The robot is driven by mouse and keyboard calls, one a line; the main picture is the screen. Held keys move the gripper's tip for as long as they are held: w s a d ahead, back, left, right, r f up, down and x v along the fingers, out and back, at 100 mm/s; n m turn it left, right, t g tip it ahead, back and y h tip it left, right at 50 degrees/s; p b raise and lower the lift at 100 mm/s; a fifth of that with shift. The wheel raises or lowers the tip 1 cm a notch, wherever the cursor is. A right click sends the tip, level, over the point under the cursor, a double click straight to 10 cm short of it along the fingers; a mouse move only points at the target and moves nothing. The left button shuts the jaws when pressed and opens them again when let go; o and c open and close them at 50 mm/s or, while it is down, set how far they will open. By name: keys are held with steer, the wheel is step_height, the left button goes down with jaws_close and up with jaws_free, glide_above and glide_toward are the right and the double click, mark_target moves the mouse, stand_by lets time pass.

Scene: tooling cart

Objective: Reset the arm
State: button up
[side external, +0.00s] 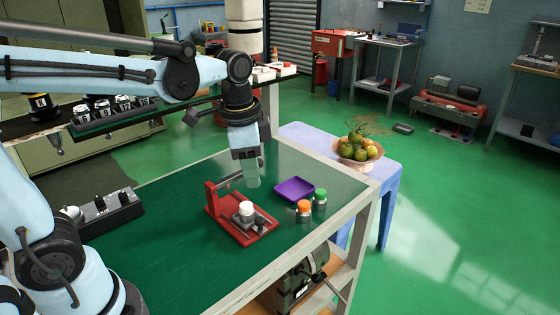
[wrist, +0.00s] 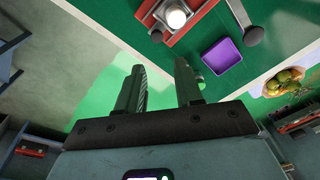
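My gripper (side external: 250,178) hangs from my arm, fingers pointing down, above the far part of the green-topped cart (side external: 150,240). In the wrist view its two fingers (wrist: 160,72) stand apart with nothing between them. A red fixture (side external: 212,200) with a white-capped piece (side external: 246,208) stands on the cart, just below and in front of my gripper in the side view. In the wrist view, the white cap (wrist: 177,17) lies beyond the fingertips.
A purple tray (side external: 294,190) lies right of the fixture, beside an orange-capped jar (side external: 304,207) and a green-capped jar (side external: 320,195). A black control box (side external: 108,212) is at the cart's left. A fruit bowl (side external: 358,150) sits on a blue stool behind the cart.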

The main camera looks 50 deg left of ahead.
steer(key=s+n+t, duration=0.1)
steer(key=n+t, duration=0.1)
steer(key=s+f+n+t, duration=0.1)
steer(key=s+n+t, duration=0.1)
steer(key=n, duration=0.1)
steer(key=s+f+n+t, duration=0.1)
steer(key=n, duration=0.1)
steer(key=shift+s+a+f+t, duration=0.1)
steer(key=shift+s+a+t, duration=0.15)
steer(key=shift+a+t, duration=0.15)
